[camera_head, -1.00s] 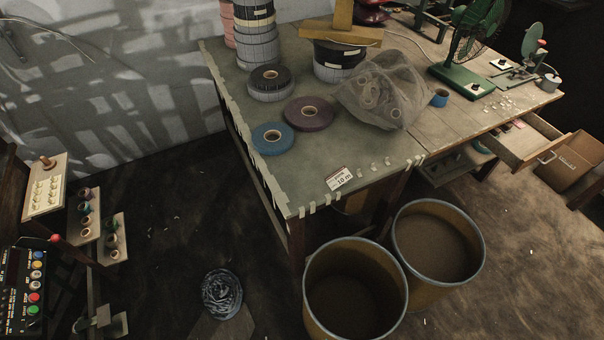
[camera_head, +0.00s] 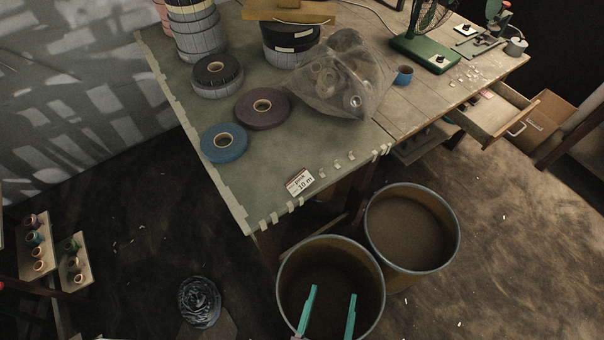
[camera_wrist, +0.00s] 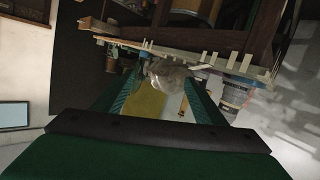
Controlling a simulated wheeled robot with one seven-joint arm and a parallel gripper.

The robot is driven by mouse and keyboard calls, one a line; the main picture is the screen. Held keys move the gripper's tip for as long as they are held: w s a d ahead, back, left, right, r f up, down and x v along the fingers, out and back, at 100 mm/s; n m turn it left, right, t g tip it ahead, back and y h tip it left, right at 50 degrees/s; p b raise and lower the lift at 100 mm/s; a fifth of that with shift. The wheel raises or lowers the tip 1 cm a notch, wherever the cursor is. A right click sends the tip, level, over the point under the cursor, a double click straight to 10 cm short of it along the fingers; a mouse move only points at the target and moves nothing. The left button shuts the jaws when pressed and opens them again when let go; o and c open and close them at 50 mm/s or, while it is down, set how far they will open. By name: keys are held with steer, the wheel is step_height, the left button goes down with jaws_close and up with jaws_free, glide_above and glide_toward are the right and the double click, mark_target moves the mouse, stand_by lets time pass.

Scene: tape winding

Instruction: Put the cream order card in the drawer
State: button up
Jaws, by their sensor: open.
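The cream order card (camera_head: 299,182) lies flat on the near corner of the workbench in the head view, with dark print and a reddish strip on it. The drawer (camera_head: 493,118) is pulled open under the bench's right side and has a pale handle; a small reddish item lies inside. My gripper (camera_head: 329,312) shows at the bottom of the head view as two teal fingers, apart and empty, in front of a bin and well short of the card. In the wrist view the open fingers (camera_wrist: 155,95) point toward the bench edge; I cannot make out the card there.
The workbench (camera_head: 236,183) holds tape rolls, including a blue roll (camera_head: 224,142) and a purple roll (camera_head: 262,108), and a clear bag (camera_head: 343,78). Two round bins, one nearer (camera_head: 330,243) and one farther (camera_head: 412,190), stand before the bench. A cardboard box (camera_head: 548,118) stands beyond the drawer.

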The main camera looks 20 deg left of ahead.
steer(key=w+d+r+n+t+h, duration=0.1)
steer(key=w+d+n, duration=0.1)
steer(key=w+d, duration=0.5)
steer(key=w+d+r+n+h, duration=0.1)
steer(key=w+d+h, duration=0.15)
steer(key=w, duration=0.95)
steer(key=w+d+r+m+g+h, duration=0.3)
steer(key=w+d+r+m+h, duration=0.25)
steer(key=w, duration=0.45)
steer(key=w+d+r+m+g+h, duration=0.2)
steer(key=w+d+r+m+h, duration=0.15)
steer(key=w+d+r, duration=0.4)
steer(key=m+g+y, duration=0.3)
steer(key=g+y, duration=0.8)
steer(key=y, duration=0.1)
glide_above(300, 182)
step_height(300, 182, down, 8)
steer(key=r, duration=0.1)
steer(key=f, duration=0.4)
steer(key=shift+a+f, duration=0.2)
steer(key=shift+f, duration=0.2)
steer(key=shift+d+f, duration=0.15)
steer(key=shift+f, duration=3.05)
